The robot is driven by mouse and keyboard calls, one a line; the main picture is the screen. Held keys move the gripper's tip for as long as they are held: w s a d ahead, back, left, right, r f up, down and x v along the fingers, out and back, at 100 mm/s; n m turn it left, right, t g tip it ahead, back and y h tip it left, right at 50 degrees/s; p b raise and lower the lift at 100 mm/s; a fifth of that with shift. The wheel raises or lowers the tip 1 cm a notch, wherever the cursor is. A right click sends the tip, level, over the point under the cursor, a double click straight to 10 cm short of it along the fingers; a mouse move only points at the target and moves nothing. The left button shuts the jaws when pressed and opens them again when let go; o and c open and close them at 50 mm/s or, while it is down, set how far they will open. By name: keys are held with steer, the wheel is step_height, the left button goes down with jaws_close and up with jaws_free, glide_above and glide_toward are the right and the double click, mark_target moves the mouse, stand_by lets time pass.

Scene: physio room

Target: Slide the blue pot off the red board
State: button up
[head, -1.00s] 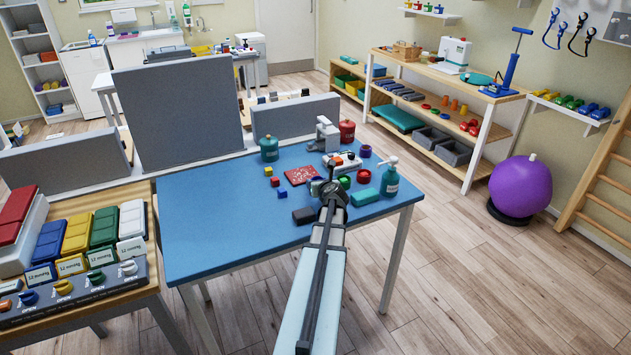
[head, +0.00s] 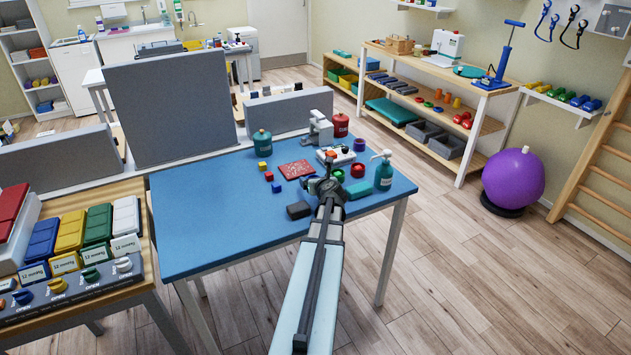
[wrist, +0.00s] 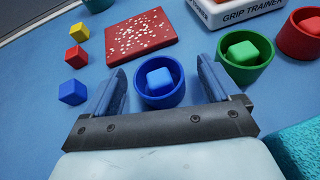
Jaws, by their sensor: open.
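The blue pot (wrist: 140,97) stands on the blue table in the wrist view, with a blue cube (wrist: 160,81) inside it. The red board (wrist: 141,36), speckled white, lies behind it and to the left. The pot appears to be off the board, with a strip of blue table between them. My gripper (wrist: 161,70) is open, with one finger on each side of the pot; contact cannot be told. In the head view my gripper (head: 324,186) is over the table beside the red board (head: 296,169) and mostly hides the pot.
A green pot (wrist: 232,73) holding a green cube stands close to my right finger, with a red pot (wrist: 292,45) beyond. Loose yellow, red and blue cubes (wrist: 72,92) lie to the left. A teal block (wrist: 300,150) is near at right. The table's left part (head: 200,220) is clear.

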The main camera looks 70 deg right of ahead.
steer(key=shift+a+f, duration=0.1)
steer(key=v, duration=1.2)
steer(key=shift+w, duration=0.1)
stand_by(0.4)
